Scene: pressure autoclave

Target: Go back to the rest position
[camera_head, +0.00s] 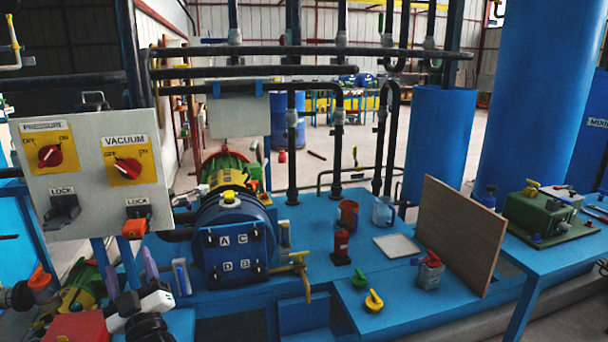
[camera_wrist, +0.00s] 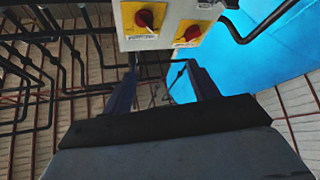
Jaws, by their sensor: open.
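My gripper (camera_wrist: 160,80) is open and empty in the wrist view, its two dark fingers apart and pointing up the picture. Beyond the fingertips is the pale control panel (camera_wrist: 168,10), with a red knob (camera_wrist: 145,18) and a second red knob (camera_wrist: 192,33) on yellow plates. In the head view, two purplish fingers that look like my gripper's (camera_head: 129,262) show at lower left, below the panel (camera_head: 85,170). The pressure knob (camera_head: 50,156) and vacuum knob (camera_head: 127,169) sit on its upper half, with the lock levers below. I see no contact between fingers and panel.
The blue autoclave (camera_head: 234,235) with its lettered door stands right of the panel. The blue bench (camera_head: 325,275) holds a red bottle (camera_head: 341,243), cups, a white tray (camera_head: 397,246), valves and an upright wooden board (camera_head: 455,235). Dark pipes run overhead.

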